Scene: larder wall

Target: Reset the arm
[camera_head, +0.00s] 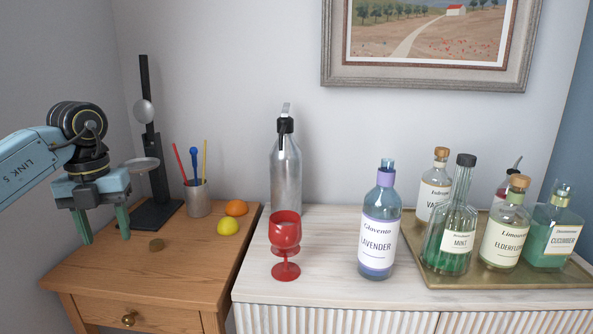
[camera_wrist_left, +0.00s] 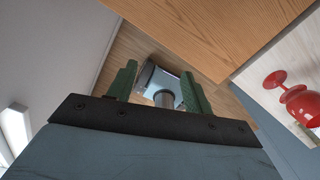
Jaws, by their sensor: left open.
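My left gripper (camera_head: 106,237) hangs from the blue arm at the left of the head view, over the left side of the wooden cabinet. Its two green fingers point down and stand apart, with nothing held between them. In the left wrist view the open fingers (camera_wrist_left: 160,85) frame a pale, shiny object with a grey cylinder, which I cannot identify. My right gripper is not in view.

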